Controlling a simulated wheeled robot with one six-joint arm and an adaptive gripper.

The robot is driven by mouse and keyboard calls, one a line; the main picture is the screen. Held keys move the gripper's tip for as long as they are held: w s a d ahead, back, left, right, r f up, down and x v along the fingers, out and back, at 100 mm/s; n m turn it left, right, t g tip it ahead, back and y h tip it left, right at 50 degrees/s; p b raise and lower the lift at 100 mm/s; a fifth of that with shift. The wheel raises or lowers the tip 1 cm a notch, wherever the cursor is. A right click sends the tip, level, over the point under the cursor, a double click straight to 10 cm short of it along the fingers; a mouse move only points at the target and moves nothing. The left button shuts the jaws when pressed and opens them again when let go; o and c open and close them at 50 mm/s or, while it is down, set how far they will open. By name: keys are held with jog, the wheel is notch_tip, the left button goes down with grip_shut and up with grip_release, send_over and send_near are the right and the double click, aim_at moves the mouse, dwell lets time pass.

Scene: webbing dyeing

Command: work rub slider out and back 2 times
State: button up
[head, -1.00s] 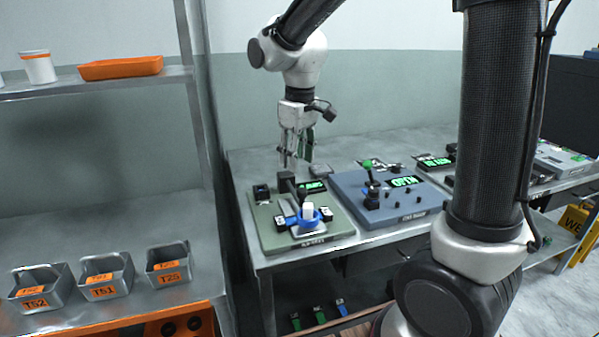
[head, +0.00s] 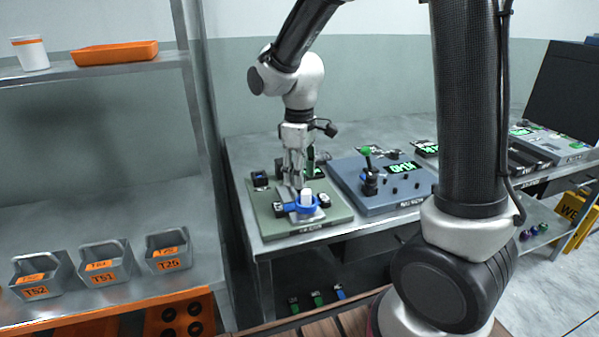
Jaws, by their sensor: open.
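The rub tester is a green base plate (head: 265,222) on the metal bench, with a small display at its back. What looks like the rub slider (head: 306,198), a white block with a blue ring around its foot, sits near the middle of the plate between small dark blocks. My gripper (head: 297,187) points down over the plate, its fingers just behind and left of the white block. The jaws are open. I cannot tell whether a finger touches the slider. The fingers hide part of the plate and display behind them.
A blue-grey device (head: 385,203) with a green-knobbed lever (head: 367,155) and lit display stands close on the right. Labelled metal bins (head: 105,268) and an orange tray (head: 115,52) are on the left shelving. A shelf post (head: 197,120) stands between.

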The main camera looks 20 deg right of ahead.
grip_shut()
jog(key=w, duration=1.1)
jog(key=shift+w, duration=0.1)
jog(key=shift+w+r, duration=0.15)
grip_release()
notch_tip(320, 180, up, 12)
